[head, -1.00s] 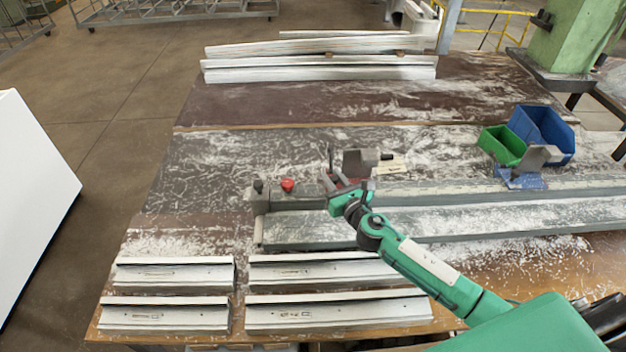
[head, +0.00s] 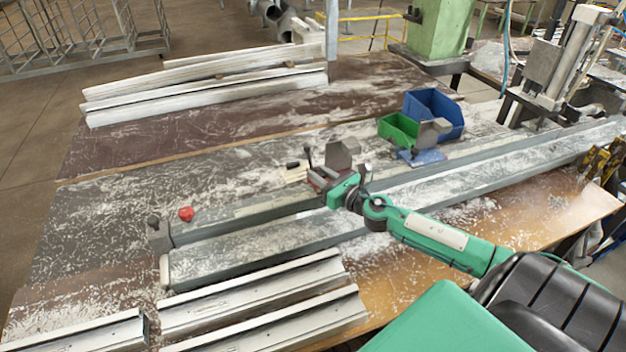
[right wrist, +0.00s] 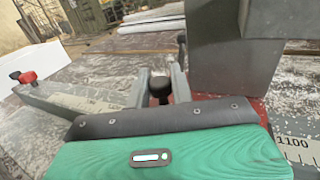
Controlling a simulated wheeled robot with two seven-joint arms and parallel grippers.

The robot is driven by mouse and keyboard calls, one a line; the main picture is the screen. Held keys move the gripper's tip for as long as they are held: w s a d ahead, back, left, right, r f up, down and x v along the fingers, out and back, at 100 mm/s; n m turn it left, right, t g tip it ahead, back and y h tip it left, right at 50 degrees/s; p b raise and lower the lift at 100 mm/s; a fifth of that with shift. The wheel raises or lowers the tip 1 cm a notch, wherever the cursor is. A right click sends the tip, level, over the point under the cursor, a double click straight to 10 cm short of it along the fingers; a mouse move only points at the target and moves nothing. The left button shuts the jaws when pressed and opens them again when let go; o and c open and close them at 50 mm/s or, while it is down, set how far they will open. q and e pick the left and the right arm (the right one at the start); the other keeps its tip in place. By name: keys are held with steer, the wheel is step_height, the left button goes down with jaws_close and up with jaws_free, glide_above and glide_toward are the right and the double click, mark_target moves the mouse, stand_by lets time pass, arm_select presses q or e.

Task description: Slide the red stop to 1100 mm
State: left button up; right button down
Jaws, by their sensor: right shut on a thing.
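The red stop (head: 318,180) sits on the grey rail (head: 250,211), with a grey upright block (head: 341,154) and a dark lever on it. My right gripper (head: 338,188) is at the stop. In the right wrist view, its fingers (right wrist: 160,86) are shut around a black knob (right wrist: 160,94) on the stop. The red base (right wrist: 255,106) shows behind my gripper, under the grey block. The scale mark 1100 (right wrist: 293,142) shows just right of the red base. My gripper hides part of the stop's lower edge. My left gripper is not in view.
A red knob (head: 186,214) stands near the rail's left end. A green bin (head: 398,129) and a blue bin (head: 434,112) stand behind the rail to the right. White profiles lie at the back and front (head: 252,292) of the bench. The rail right of the stop looks clear.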

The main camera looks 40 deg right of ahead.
stand_by(0.3)
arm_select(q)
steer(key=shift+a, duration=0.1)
arm_select(e)
steer(key=c, duration=1.5)
jaws_free()
steer(key=shift+c, duration=0.2)
steer(key=shift+s+f, duration=0.1)
